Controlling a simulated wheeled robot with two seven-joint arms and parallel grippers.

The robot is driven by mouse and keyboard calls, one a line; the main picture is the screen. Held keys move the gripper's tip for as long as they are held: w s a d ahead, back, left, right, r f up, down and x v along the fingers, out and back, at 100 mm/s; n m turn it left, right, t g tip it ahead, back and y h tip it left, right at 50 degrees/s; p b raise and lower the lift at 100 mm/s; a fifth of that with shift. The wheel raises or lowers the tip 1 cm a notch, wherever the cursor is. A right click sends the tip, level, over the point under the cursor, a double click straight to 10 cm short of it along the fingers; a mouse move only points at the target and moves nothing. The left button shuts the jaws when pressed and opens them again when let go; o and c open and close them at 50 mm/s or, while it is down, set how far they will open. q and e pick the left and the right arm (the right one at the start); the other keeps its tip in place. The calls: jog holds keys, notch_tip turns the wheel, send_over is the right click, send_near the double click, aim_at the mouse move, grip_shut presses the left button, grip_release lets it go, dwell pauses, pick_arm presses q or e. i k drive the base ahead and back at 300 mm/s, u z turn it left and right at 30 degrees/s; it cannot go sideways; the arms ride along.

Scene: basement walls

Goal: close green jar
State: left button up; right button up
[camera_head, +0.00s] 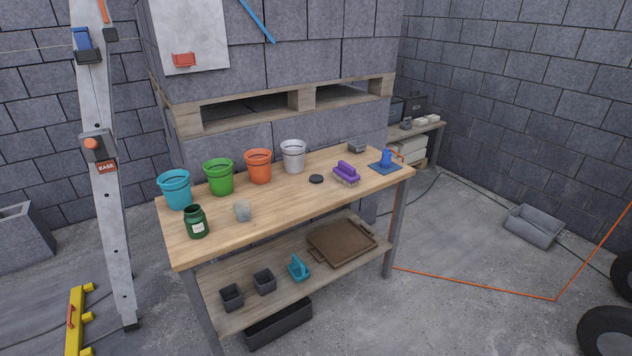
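A dark green jar (195,222) with a pale label stands upright near the left front of the wooden workbench (268,220). Its mouth looks open, with no lid on it. A small dark round disc (316,179), which looks like a lid, lies flat on the bench right of the middle, apart from the jar. Neither of my grippers shows in the head view.
Blue (175,190), green (219,177), orange (258,167) and white (293,157) buckets line the bench's back. A purple brush (346,174) and blue tool (385,160) sit at right. The front middle is clear.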

aim_at(196, 223)
jog(key=z, duration=0.55)
jog(key=i, duration=0.65)
jog(key=z, duration=0.85)
jog(key=i, duration=1.95)
jog(key=u, duration=1.3)
jog(key=i, duration=0.65)
jog(key=u, duration=0.7)
